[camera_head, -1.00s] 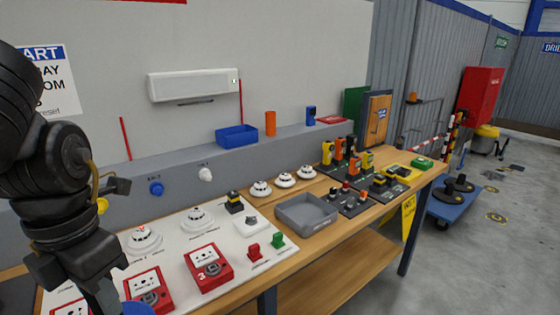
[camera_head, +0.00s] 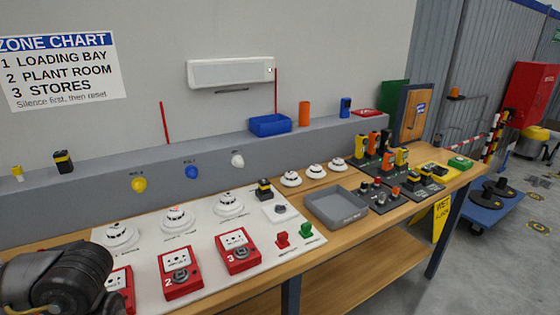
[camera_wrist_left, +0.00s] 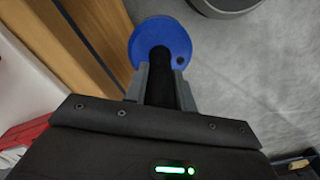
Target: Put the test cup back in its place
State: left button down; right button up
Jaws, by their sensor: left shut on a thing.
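In the left wrist view my left gripper (camera_wrist_left: 162,84) is shut on the black handle of a blue round thing (camera_wrist_left: 158,36), which I take to be the test cup. It is held beyond the wooden edge of the bench, with grey floor behind it. Its inside cannot be seen. In the head view only part of my left arm shows at the lower left; the gripper and the cup are out of that view. My right gripper is in no view.
The wooden bench (camera_head: 283,268) bears a white panel with red call points (camera_head: 238,250) and white detectors (camera_head: 230,204). A grey tray (camera_head: 337,222) and several small devices stand to the right. Yellow, blue and white knobs line the grey ledge (camera_head: 100,202), with a blue bin (camera_head: 270,124) on top.

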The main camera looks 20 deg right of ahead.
pick_arm(q)
jog(key=f+m, duration=0.1)
jog(key=f, duration=0.1)
jog(key=a+f+m, duration=0.1)
jog(key=f, duration=0.1)
jog(key=a+f+m, duration=0.1)
jog(key=f, duration=0.2)
jog(key=shift+a+m, duration=0.1)
jog(key=shift+m, duration=0.2)
jog(key=shift+w, duration=0.1)
